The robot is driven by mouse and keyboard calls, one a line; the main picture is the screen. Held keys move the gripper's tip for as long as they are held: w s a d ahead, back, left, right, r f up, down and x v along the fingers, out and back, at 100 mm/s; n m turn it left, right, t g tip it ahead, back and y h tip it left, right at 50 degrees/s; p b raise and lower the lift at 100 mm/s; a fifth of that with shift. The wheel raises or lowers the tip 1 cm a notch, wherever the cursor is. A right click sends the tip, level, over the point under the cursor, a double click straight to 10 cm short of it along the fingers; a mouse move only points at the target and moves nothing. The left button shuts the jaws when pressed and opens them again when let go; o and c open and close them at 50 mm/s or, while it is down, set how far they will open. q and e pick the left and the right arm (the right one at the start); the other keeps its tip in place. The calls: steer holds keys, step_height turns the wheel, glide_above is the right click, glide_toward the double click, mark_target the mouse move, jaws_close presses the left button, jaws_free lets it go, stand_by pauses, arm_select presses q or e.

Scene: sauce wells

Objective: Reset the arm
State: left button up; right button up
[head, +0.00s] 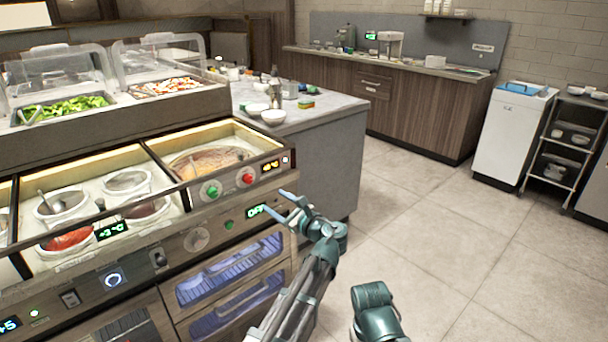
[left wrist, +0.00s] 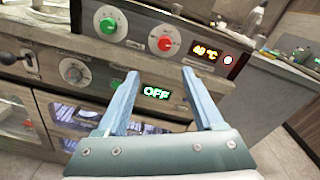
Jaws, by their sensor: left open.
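My left gripper (head: 280,203) is open and empty in front of the counter's control panel, near a display reading OFF (head: 257,210). In the left wrist view its two blue fingers (left wrist: 160,98) stand apart, with the OFF display (left wrist: 156,92) showing between them and nothing held. My left arm (head: 300,295) reaches up from the bottom of the head view. A teal part of my other arm (head: 375,312) shows at the bottom; its gripper is not in view.
A grey worktop with white bowls (head: 272,117) stands behind. The tiled floor (head: 450,230) on the right is clear. A white cabinet (head: 509,135) stands farther back.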

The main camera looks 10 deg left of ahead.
arm_select(q)
steer(key=s+d+r+n+g+h+p, duration=0.1)
steer(key=s+d+n+g+h+p, duration=0.2)
steer(key=s+p, duration=0.5)
steer(key=s+d+r+n+g+h+p, duration=0.1)
steer(key=s+d+n+g+h+p, duration=0.3)
steer(key=s+d+n+p, duration=0.4)
steer(key=s+d+r+n+g+h+p, duration=0.2)
steer(key=s+d+n+h+p, duration=0.3)
steer(key=s, duration=0.8)
steer(key=n+g+p, duration=0.1)
steer(key=p, duration=0.2)
steer(key=shift+s+d+g+h, duration=0.3)
steer(key=shift+s+d, duration=0.05)
steer(key=shift+d, duration=0.05)
steer(key=shift+r, duration=0.1)
steer(key=shift+c, duration=0.3)
